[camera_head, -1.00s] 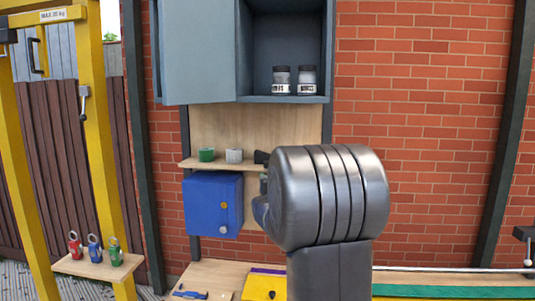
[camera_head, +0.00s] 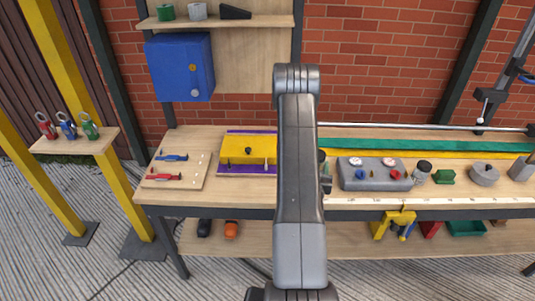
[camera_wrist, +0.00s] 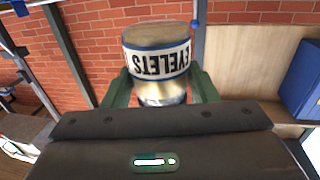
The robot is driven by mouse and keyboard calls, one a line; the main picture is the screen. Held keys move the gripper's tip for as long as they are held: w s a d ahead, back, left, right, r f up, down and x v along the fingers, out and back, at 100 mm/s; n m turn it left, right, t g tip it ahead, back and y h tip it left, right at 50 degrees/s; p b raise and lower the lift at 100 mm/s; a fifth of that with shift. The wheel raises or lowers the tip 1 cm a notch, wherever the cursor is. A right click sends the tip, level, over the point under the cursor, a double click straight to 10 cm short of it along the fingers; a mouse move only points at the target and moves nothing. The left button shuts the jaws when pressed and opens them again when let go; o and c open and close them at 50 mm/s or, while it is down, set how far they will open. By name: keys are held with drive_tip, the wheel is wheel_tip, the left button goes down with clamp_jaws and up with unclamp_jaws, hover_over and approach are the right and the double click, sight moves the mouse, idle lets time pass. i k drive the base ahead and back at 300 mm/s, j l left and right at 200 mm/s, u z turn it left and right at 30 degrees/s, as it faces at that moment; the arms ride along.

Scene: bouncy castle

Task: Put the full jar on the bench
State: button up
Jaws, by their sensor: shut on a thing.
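A jar labelled EYELETS (camera_wrist: 155,50) fills the middle of the wrist view, its lettering upside down in that picture. Brassy colour shows beyond the label. My gripper (camera_wrist: 162,86) is shut on the jar, with a green finger on each side. In the head view my arm hides the gripper and most or all of the held jar. The bench (camera_head: 240,192) is a long wooden worktop below and around my arm in that view. I cannot tell how high the jar is above it.
The bench holds a pegboard with pliers (camera_head: 180,172), a yellow case (camera_head: 240,148), a grey box with dials (camera_head: 372,174) and a dark-lidded jar (camera_head: 421,172). A blue wall cabinet (camera_head: 180,67) hangs behind. Bare wood shows along the bench's front left.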

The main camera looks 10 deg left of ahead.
sight(249, 189)
drive_tip(key=j+z, duration=0.1)
drive_tip(key=z, duration=1)
drive_tip(key=k+j, duration=0.25)
drive_tip(key=j, duration=0.15)
drive_tip(key=k+j+z, duration=0.1)
drive_tip(key=k+j, duration=0.15)
drive_tip(key=j, duration=0.15)
drive_tip(key=k+j, duration=0.25)
drive_tip(key=j, duration=0.15)
drive_tip(key=z, duration=0.05)
